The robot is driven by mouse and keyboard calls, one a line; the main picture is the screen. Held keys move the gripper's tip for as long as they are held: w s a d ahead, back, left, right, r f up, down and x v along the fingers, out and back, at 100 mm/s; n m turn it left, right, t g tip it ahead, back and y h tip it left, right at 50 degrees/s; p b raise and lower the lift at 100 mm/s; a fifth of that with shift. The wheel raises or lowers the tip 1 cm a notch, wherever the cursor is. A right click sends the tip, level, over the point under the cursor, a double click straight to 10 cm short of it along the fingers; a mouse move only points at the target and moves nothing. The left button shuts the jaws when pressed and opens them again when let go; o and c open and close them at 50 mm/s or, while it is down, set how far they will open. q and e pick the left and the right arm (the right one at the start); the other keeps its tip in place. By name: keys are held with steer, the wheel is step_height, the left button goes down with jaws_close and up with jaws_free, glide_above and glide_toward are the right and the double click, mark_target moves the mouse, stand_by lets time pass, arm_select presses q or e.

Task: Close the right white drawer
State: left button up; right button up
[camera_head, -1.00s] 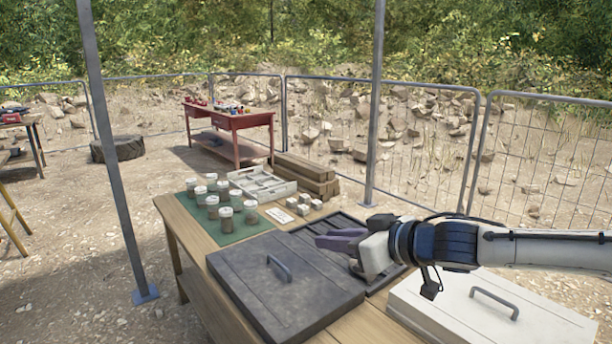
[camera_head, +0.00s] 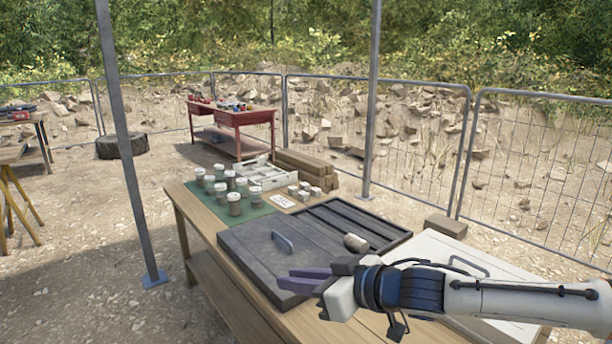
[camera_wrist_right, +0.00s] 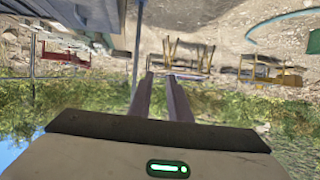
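The right white drawer (camera_head: 425,250) shows as a flat white panel with a grey handle (camera_head: 468,263) at the right end of the table. My right arm covers its near part, so I cannot tell how far open it is. My right gripper (camera_head: 283,279) has purple fingers and hangs over the near edge of the dark grey panel, left of the white drawer and apart from its handle. In the right wrist view its fingers (camera_wrist_right: 159,97) stand apart with nothing between them. My left gripper is not in view.
The dark grey panel (camera_head: 255,250) has its own handle. Behind it is a dark slatted tray (camera_head: 345,220) with a small pale cylinder (camera_head: 355,242) lying on it. Several jars (camera_head: 234,204) stand on a green mat (camera_head: 215,226). A metal pole (camera_head: 126,150) stands left of the table.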

steer(key=s+a+f+m+y, duration=0.1)
steer(key=s+a+f+y, duration=0.1)
steer(key=s+a+f, duration=0.85)
steer(key=s+d+f+m+h, duration=0.3)
steer(key=s+d+f, duration=0.4)
steer(key=d+f, duration=0.3)
steer(key=s+d+f+m+t+h, duration=0.1)
steer(key=s+d+f+m+h, duration=0.2)
steer(key=d+f, duration=0.7)
steer(key=s+d+h, duration=0.2)
steer(key=s, duration=0.2)
steer(key=shift+d+f+m, duration=0.25)
steer(key=shift+m, duration=0.05)
steer(key=s+d+f, duration=0.1)
steer(key=s+d, duration=0.1)
steer(key=s+d+f+h, duration=0.1)
steer(key=s+d+f, duration=0.1)
steer(key=s+d+f+g+h, duration=0.1)
steer(key=s+d, duration=0.1)
steer(key=s, duration=0.1)
steer(key=shift+d+f, duration=0.3)
jaws_close()
